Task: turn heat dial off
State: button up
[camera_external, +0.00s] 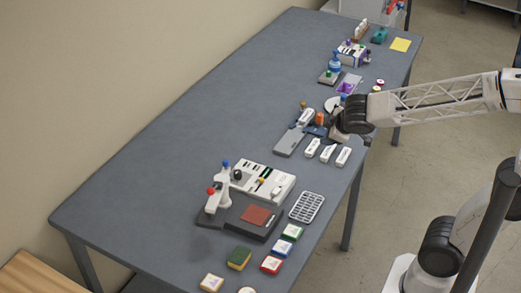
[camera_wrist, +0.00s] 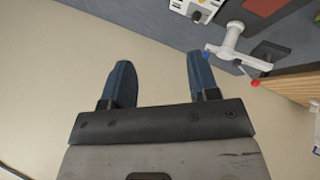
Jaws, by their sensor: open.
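A white control unit (camera_external: 265,181) stands on the table behind a dark press base, with slots and small knobs on its top. A dark round knob (camera_external: 237,174) sits at its left end; I cannot tell for sure which knob is the heat dial, or its setting. In the wrist view, part of the white unit (camera_wrist: 190,6) shows at the top edge with a dark round knob (camera_wrist: 197,15). My gripper (camera_wrist: 160,62) is open and empty, with two blue fingers apart. In the external view, my wrist is over the table's right edge, well beyond the white unit.
A white lever arm with red and blue ball ends (camera_external: 215,195) stands beside the unit; it also shows in the wrist view (camera_wrist: 230,42). White blocks (camera_external: 327,153), a grey slotted tray (camera_external: 307,207) and coloured boxes lie nearby. The table's left side (camera_external: 190,110) is clear.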

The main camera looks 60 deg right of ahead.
jog(key=s+a+f+m+g+y, duration=0.2)
jog(key=s+a+m+g, duration=0.1)
jog(key=s, duration=0.4)
jog(key=m+g+y, duration=0.5)
jog(key=m+g, duration=0.2)
jog(key=m, duration=0.3)
send_over(238, 171)
jog(key=w+d, duration=0.2)
notch_tip(238, 171, down, 17)
jog(key=shift+w+d+r, duration=0.15)
jog(key=shift+w+r, duration=0.05)
jog(key=shift+f, duration=0.1)
jog(key=shift+x, duration=3.85)
